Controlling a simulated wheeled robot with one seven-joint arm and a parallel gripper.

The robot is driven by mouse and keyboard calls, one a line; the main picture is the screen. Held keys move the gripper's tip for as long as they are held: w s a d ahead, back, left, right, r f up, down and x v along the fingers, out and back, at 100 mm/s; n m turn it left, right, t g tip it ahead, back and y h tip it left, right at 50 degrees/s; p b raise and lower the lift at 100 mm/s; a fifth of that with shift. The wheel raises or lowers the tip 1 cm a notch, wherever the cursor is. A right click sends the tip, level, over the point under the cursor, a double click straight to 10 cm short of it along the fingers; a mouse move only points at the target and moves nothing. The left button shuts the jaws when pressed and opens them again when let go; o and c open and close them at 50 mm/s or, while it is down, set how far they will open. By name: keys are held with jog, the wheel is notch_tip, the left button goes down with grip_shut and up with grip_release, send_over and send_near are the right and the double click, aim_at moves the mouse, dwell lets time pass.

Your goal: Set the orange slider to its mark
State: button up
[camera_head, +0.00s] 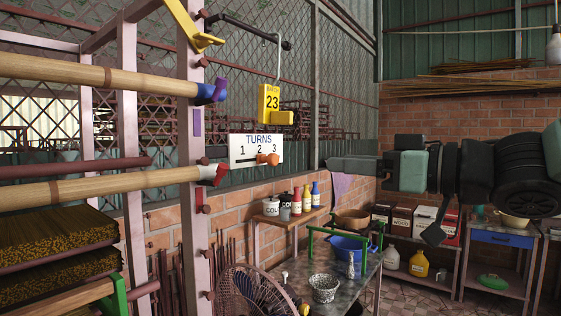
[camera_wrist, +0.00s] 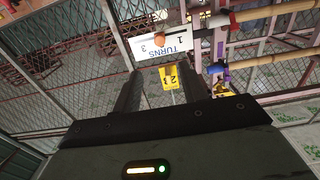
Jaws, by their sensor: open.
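The orange slider (camera_head: 268,159) sits on the white TURNS board (camera_head: 236,140), below the printed numbers and between 2 and 3. In the wrist view the board (camera_wrist: 150,52) appears turned round, with the slider (camera_wrist: 159,41) near its upper middle. My gripper (camera_head: 338,163) is to the right of the board in the head view, with a clear gap to the slider. In the wrist view its two dark fingers (camera_wrist: 160,88) are spread apart with nothing held between them. I cannot make out a separate target mark on the board.
Bamboo poles (camera_head: 100,190) with coloured ends and a pink upright post (camera_head: 192,130) stand to the left. Below are a shelf with bottles (camera_head: 306,197) and a table with a blue basin (camera_head: 345,246).

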aim_at(275, 159)
jog(key=b+x, duration=0.1)
jog(key=x, duration=1.2)
jog(key=shift+w+a+b, duration=0.2)
jog(key=shift+b, duration=0.15)
jog(key=shift+a, duration=0.1)
grip_shut()
